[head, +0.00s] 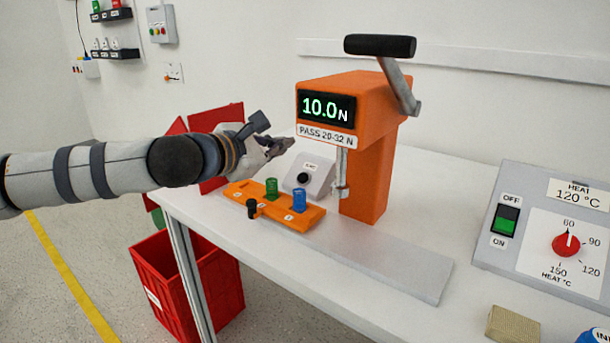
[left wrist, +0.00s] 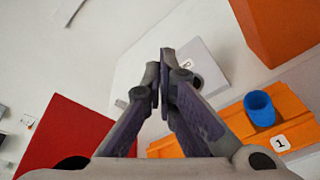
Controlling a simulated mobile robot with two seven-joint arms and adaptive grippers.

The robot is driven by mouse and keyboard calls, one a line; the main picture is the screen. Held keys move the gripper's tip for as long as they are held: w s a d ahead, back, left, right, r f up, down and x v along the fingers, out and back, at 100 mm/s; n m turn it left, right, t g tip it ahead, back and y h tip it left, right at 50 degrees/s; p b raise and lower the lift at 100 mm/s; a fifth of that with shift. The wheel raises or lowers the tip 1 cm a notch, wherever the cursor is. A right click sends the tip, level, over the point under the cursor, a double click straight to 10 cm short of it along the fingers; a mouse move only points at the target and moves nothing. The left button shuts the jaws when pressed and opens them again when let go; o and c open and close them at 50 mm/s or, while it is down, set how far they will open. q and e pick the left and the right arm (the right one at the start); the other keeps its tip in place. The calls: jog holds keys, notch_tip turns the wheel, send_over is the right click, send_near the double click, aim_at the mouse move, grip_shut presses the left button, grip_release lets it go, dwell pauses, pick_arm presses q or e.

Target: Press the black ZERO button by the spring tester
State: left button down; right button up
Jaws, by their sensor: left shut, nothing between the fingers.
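The black ZERO button (head: 303,179) sits on a small grey sloped box (head: 318,170) beside the orange spring tester (head: 370,120). The tester's display reads 10.0 N. My left gripper (head: 288,144) is shut and empty, above and left of the box in the head view. In the left wrist view the closed fingertips (left wrist: 165,55) lie in front of the grey box (left wrist: 205,62), partly covering its label. I cannot tell the exact gap between fingertips and button. My right gripper is not in view.
An orange rack (head: 290,214) with a green cup (head: 271,187), a blue cup (head: 299,199) and a black knob stands in front of the box. A red bin (head: 165,275) is on the floor. A heater panel (head: 540,235) is at the right.

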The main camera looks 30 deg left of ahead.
aim_at(303, 178)
pick_arm(q)
jog(key=w+f+b, duration=0.1)
jog(key=f+b, duration=0.1)
jog(key=w+f+b, duration=0.1)
jog(key=w+f, duration=0.1)
jog(key=w+f+b, duration=0.1)
jog(key=f+b, duration=0.1)
jog(key=shift+w+d+b, duration=0.2)
jog(key=shift+w+b, duration=0.05)
jog(key=shift+b, duration=0.1)
jog(key=shift+w+f+b, duration=0.5)
jog(key=shift+w, duration=0.15)
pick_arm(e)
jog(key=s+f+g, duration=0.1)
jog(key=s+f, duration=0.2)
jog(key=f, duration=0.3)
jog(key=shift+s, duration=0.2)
